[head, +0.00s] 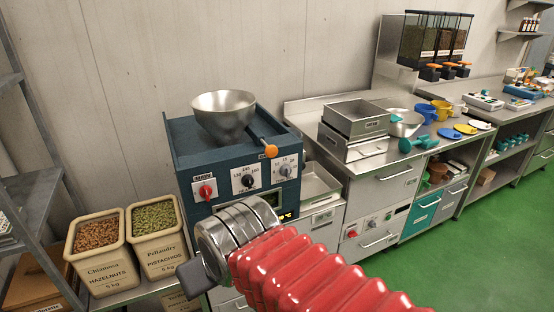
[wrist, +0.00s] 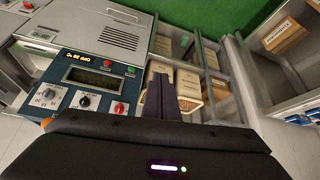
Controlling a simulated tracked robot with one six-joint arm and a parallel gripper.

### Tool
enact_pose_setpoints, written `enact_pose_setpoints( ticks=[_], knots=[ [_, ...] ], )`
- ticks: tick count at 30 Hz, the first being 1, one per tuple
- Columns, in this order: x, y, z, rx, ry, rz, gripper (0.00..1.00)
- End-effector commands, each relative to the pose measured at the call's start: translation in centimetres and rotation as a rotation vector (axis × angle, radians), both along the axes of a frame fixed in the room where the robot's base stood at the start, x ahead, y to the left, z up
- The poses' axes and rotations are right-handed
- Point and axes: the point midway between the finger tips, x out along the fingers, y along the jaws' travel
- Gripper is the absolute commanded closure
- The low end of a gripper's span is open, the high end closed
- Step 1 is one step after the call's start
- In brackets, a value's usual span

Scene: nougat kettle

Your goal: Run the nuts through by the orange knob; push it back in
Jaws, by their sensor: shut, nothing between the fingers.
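The orange knob (head: 271,151) sits at the end of a dark rod that sticks out beside the steel funnel (head: 224,112) on top of the blue machine (head: 190,150). A bit of orange, likely the same knob, shows at the edge of my gripper body in the wrist view (wrist: 46,122). The funnel's inside is only partly seen, and I cannot tell whether nuts are in it. My gripper (head: 192,279) is low in front of the machine, apart from the orange knob. Its dark fingers are together and empty in the wrist view (wrist: 160,95).
Bins of hazelnuts (head: 97,235) and pistachios (head: 155,217) stand left of the machine. Its front has a red knob (head: 205,190) and dials. A counter with a steel box (head: 356,118) and pot (head: 404,122) lies right. Orange-handled dispensers (head: 435,40) hang behind. The green floor is clear.

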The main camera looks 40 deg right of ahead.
Motion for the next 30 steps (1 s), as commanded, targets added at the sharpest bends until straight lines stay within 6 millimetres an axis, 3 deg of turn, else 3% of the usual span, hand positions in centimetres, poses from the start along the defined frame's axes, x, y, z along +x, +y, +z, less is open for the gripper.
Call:
enact_pose_setpoints(
  ticks=[9,15,21,30],
  knots=[
    [6.8,-9.2,0.2,0.046,-0.24,-0.402,1.0],
    [10.0,-15.5,0.7,0.122,-0.436,-0.616,1.0],
    [12.0,-20.9,0.9,0.244,-0.621,-0.766,1.0],
    [12.7,-27.2,0.9,0.529,-0.86,-0.907,1.0]
  ],
)
